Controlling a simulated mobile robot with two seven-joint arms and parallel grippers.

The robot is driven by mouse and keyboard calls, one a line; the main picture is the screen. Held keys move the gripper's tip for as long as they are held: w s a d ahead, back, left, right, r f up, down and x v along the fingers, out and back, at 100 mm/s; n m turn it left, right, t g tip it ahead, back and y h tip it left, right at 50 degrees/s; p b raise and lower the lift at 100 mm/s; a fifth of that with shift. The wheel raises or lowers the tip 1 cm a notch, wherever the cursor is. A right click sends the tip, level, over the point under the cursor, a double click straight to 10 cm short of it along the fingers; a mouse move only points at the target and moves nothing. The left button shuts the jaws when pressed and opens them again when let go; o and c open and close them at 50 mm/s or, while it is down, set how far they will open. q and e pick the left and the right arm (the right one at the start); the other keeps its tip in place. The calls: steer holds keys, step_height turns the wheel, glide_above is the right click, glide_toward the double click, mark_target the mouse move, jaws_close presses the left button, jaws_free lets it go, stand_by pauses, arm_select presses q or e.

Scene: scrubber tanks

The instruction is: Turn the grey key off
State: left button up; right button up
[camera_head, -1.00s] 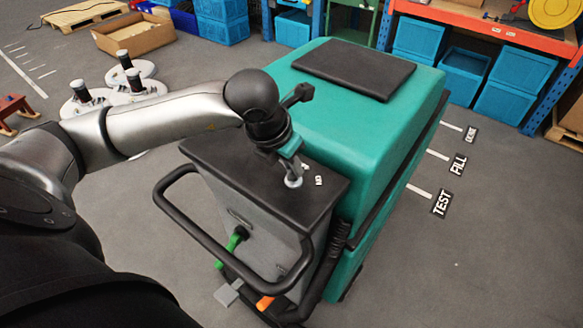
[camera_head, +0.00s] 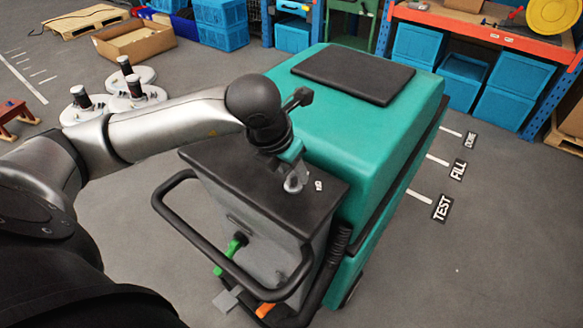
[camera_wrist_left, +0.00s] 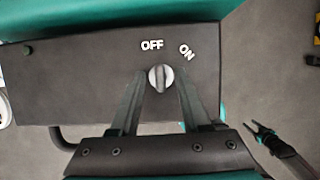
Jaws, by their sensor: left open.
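The grey key (camera_wrist_left: 160,78) is a round knob with a raised grip on the dark top panel (camera_wrist_left: 85,75) of the teal scrubber. In the left wrist view its grip stands nearly upright in the picture, below the white OFF label (camera_wrist_left: 152,45); the ON label (camera_wrist_left: 187,52) is up and to the right. My left gripper (camera_wrist_left: 161,74) is open, one finger on each side of the key; I cannot tell whether they touch it. In the head view my left gripper (camera_head: 295,180) is over the panel and mostly hides the key.
A black handle bar (camera_head: 215,265) loops around the panel's near side, with a green lever (camera_head: 236,245) inside it. The teal scrubber body (camera_head: 370,130) rises beyond the panel. What looks like my right gripper (camera_wrist_left: 254,126) is at the left wrist view's lower right.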

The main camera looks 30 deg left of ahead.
arm_select(q)
steer(key=v, duration=1.5)
steer(key=shift+r, duration=0.1)
